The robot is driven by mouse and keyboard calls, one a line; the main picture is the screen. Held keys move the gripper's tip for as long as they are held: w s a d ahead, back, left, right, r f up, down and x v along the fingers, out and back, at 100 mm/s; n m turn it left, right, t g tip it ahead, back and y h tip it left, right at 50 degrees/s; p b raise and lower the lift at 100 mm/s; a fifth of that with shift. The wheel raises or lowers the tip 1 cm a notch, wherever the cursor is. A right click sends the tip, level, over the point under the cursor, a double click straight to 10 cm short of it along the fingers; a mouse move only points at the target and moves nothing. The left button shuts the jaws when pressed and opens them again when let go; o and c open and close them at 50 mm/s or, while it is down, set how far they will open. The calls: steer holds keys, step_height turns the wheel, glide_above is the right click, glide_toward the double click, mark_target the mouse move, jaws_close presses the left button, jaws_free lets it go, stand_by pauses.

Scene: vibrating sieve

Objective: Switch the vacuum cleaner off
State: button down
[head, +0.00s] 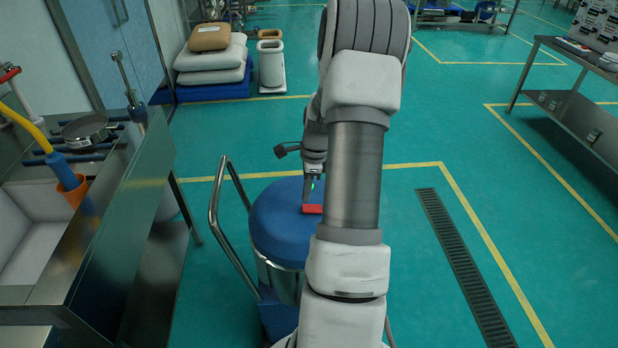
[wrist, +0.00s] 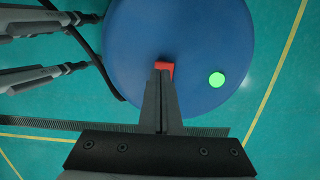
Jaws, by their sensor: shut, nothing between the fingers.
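The vacuum cleaner has a round blue lid (head: 272,225) on a metal drum, with a metal push handle at its left. It also fills the upper middle of the wrist view (wrist: 200,40). A red switch (wrist: 164,68) sits on the lid; it shows in the head view (head: 312,209) just below my gripper. A green round light (wrist: 217,79) glows on the lid to the right of the switch. My gripper (wrist: 160,75) is shut and empty. Its fingertips are over the near edge of the red switch and hide part of it; I cannot tell whether they touch.
A steel sink bench (head: 120,215) with a yellow hose and orange cup stands at the left. White sacks (head: 212,60) lie on a blue pallet behind. A steel table (head: 570,100) is at the far right. The floor around the drain grate (head: 465,255) is clear.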

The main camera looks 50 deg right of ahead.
mark_target(304, 209)
steer(key=shift+w+a+f, duration=0.1)
steer(key=shift+f, duration=0.85)
steer(key=shift+w+a+f, duration=0.1)
steer(key=shift+f, duration=0.85)
steer(key=shift+a+f+b, duration=0.15)
steer(key=shift+f+b, duration=0.2)
steer(key=shift+b, duration=0.05)
steer(key=shift+r, duration=0.15)
steer(key=shift+s+d+r+p, duration=0.3)
steer(key=shift+s+d, duration=0.15)
steer(key=shift+d, duration=0.15)
